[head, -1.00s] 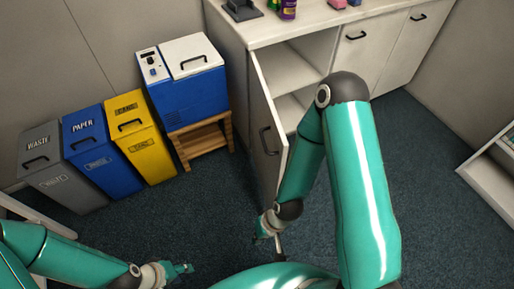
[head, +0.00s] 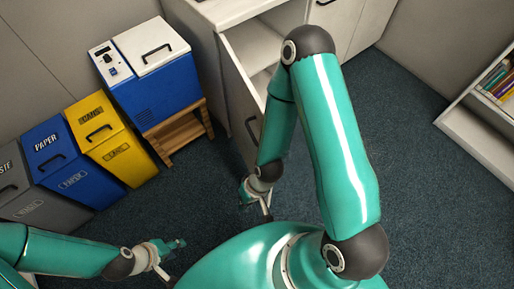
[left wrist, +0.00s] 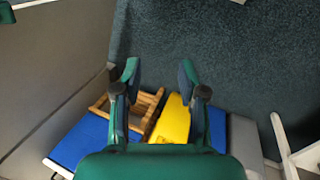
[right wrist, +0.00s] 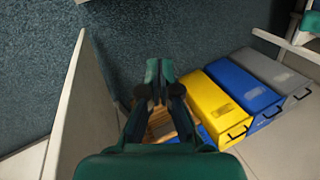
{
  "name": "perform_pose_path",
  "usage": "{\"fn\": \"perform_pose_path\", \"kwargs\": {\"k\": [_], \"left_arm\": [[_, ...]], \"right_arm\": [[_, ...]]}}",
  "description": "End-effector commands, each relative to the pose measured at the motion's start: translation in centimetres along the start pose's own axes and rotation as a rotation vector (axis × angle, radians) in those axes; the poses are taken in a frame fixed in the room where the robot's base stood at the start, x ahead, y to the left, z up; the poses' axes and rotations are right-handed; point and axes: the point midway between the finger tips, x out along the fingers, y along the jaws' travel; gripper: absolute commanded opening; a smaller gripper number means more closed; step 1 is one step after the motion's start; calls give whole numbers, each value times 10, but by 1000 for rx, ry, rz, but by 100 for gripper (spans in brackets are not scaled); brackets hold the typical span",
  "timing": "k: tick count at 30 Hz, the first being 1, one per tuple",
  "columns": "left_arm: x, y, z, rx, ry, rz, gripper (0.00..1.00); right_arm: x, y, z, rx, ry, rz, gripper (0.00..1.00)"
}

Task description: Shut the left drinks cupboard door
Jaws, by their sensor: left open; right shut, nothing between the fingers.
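The left drinks cupboard door (head: 236,90) stands open in the head view, swung out from the white cupboard (head: 207,12), with pale shelves showing behind it. Its dark handle (head: 251,128) faces left, and my right arm hides its lower right part. The door edge also shows at the left of the right wrist view (right wrist: 88,105). My right gripper (head: 263,207) is shut and empty, low near the door's bottom; in the right wrist view (right wrist: 159,75) it is apart from the door. My left gripper (head: 172,258) is open and empty above the floor, left of my right gripper.
A blue cooler (head: 155,85) on a wooden stand (head: 183,133) stands left of the door. Yellow (head: 108,140), blue (head: 62,165) and grey (head: 30,200) bins line the wall. A white bookshelf (head: 480,135) is at right. Carpet between is clear.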

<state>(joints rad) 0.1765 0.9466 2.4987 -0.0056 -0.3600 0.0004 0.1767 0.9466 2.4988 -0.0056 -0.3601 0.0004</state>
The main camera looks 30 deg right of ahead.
Motion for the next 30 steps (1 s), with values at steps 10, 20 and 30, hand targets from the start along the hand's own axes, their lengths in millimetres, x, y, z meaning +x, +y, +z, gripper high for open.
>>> {"fn": "perform_pose_path", "kwargs": {"k": [10,20,30], "left_arm": [[13,-5,0,0,0,0,83],[79,-29,0,0,-1,0,100],[148,-54,-1,0,0,0,100]], "right_arm": [[11,-6,-5,-97,-41,-12,0],[38,-28,-31,-776,-349,80,0],[-43,-33,-102,-1343,-721,591,0]]}}
